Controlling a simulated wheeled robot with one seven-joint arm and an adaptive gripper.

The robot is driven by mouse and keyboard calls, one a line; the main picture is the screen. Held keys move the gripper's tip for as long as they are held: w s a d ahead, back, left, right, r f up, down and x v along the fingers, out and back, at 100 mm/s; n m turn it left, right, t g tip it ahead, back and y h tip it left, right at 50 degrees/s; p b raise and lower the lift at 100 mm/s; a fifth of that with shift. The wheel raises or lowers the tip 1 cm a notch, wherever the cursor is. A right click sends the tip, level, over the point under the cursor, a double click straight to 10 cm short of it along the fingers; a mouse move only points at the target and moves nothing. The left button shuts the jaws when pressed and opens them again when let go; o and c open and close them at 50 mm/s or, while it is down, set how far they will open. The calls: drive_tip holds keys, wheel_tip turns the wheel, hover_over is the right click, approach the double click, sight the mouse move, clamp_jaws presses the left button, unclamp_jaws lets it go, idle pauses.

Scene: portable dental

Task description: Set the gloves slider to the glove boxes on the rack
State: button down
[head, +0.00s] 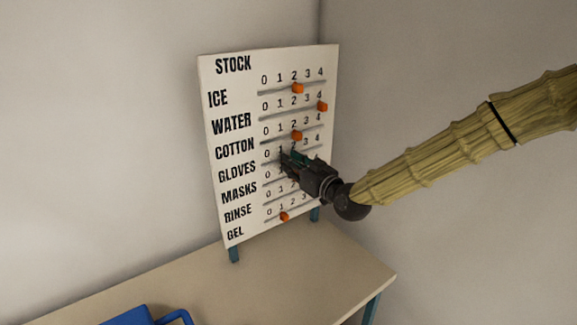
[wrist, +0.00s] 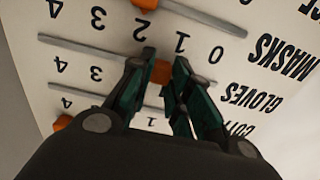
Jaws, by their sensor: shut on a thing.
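A white STOCK board (head: 222,150) stands upright on a table, with labelled rows numbered 0 to 4. The GLOVES row (head: 237,171) is partly covered by my gripper (head: 290,160) in the head view. In the wrist view, which shows the board upside down, my gripper (wrist: 165,75) is shut on the orange gloves slider (wrist: 158,72). The slider sits on the groove beside the GLOVES label (wrist: 250,96), seemingly between 1 and 2; the fingers hide those digits. The glove boxes and rack are not in view.
The cotton slider (head: 297,136) is near 2, with the ice slider (head: 298,89) and water slider (head: 322,107) above. The gel slider (head: 284,217) is low on the board. The masks slider (wrist: 145,3) is close to my fingers. A blue object (head: 130,315) lies on the table (head: 300,265).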

drive_tip(key=w+d, duration=0.1)
drive_tip(key=d, duration=0.1)
drive_tip(key=w+d+b, duration=0.1)
drive_tip(key=w+d, duration=0.2)
drive_tip(key=d, duration=0.1)
drive_tip(key=shift+w+d+b, duration=0.15)
drive_tip(key=shift+w+b, duration=0.15)
drive_tip(key=c, duration=1.3)
unclamp_jaws()
approach(306, 150)
drive_tip(key=v, duration=0.6)
